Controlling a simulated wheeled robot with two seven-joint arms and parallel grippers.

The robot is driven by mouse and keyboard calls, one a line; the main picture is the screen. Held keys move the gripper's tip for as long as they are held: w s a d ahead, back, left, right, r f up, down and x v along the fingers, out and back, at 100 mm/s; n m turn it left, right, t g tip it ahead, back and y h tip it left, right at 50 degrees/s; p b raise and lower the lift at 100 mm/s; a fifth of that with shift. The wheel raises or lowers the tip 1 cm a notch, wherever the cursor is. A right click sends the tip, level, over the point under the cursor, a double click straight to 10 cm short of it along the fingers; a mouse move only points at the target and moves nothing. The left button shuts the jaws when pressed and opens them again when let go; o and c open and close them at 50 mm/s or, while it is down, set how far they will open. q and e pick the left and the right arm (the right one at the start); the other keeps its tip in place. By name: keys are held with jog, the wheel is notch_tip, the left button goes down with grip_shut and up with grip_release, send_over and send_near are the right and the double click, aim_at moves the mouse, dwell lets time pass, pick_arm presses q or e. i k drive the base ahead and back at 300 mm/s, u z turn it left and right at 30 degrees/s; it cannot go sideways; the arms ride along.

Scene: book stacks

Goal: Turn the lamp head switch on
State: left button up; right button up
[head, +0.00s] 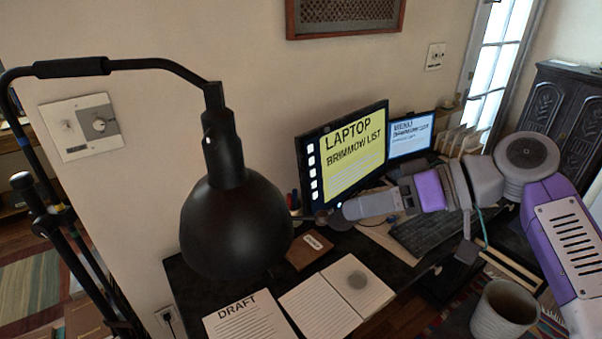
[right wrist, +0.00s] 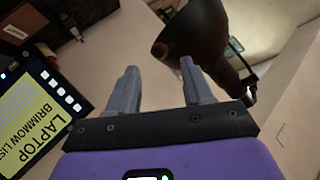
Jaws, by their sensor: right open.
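The black desk lamp's bell-shaped head (head: 236,228) hangs at the left centre of the head view, from a curved arm. I cannot make out the switch clearly; a small bright spot shows near the neck. In the right wrist view the lamp head (right wrist: 192,36) is beyond the fingers, at the upper middle. My right gripper (head: 332,216) reaches in from the right, in front of the monitor and to the right of the lamp head. In the right wrist view the gripper (right wrist: 160,74) has its two grey fingers apart, with nothing between them. My left gripper does not show.
A monitor (head: 347,150) and a laptop screen (head: 411,133) stand behind my right arm. The dark desk (head: 190,290) holds a draft sheet (head: 247,316), an open notebook (head: 322,304) and a keyboard (head: 430,233).

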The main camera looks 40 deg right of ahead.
aim_at(213, 137)
jog(key=k, duration=1)
